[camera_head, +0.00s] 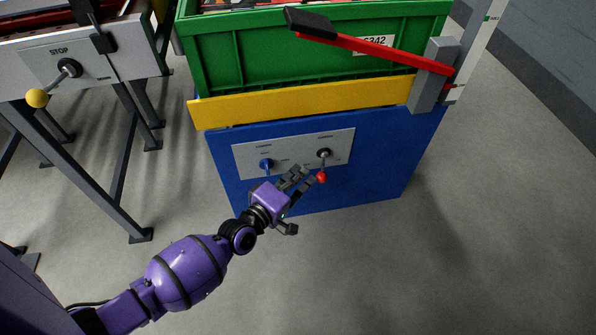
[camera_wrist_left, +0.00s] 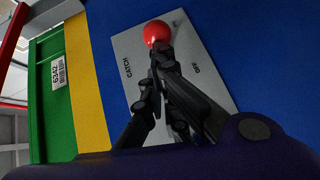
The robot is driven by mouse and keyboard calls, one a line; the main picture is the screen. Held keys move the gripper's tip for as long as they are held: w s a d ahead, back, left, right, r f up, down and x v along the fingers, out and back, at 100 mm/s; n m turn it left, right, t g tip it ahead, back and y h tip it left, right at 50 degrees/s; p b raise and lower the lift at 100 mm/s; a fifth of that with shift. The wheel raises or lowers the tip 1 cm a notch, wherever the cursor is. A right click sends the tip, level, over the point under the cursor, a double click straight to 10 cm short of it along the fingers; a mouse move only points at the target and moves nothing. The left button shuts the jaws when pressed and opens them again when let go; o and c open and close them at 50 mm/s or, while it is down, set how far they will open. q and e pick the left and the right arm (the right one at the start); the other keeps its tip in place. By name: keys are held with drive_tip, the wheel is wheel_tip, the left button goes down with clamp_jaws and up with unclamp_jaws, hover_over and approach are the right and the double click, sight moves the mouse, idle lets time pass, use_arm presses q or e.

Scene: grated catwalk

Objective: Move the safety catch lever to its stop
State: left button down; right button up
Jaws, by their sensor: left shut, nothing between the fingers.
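A small lever with a red ball (camera_head: 321,177) hangs down from a pivot on a grey plate (camera_head: 290,150) on the blue cabinet. In the left wrist view the ball (camera_wrist_left: 156,33) shows beyond my fingertips, and the plate (camera_wrist_left: 124,49) carries the words CATCH and OFF. The lever's shaft is hidden there by my fingers. My left gripper (camera_head: 301,176) is shut and empty, its tips just left of the ball in the head view; I cannot tell whether they touch it. My right gripper is not in view.
A blue knob (camera_head: 266,164) sits left on the same plate. A yellow band (camera_head: 300,103) and green crate (camera_head: 300,45) are above. A red lever (camera_head: 385,52) with a black grip crosses the crate. A yellow-ball lever (camera_head: 37,98) marked STOP is far left. The floor in front is clear.

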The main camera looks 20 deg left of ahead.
sight(323, 177)
use_arm(q)
drive_tip(key=d+n+y+p, duration=0.3)
drive_tip(key=d+y+p, duration=0.1)
drive_tip(key=d+y, duration=0.1)
drive_tip(key=shift+d+n+p, duration=0.35)
drive_tip(key=shift+n+p, duration=0.05)
drive_tip(key=shift+w+d, duration=0.25)
drive_tip(key=shift+d, duration=0.55)
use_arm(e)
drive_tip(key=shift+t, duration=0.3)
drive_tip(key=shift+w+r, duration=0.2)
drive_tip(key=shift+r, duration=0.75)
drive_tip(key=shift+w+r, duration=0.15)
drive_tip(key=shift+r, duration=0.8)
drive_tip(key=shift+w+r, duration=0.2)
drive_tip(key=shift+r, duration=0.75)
use_arm(q)
drive_tip(key=shift+s+a, duration=0.1)
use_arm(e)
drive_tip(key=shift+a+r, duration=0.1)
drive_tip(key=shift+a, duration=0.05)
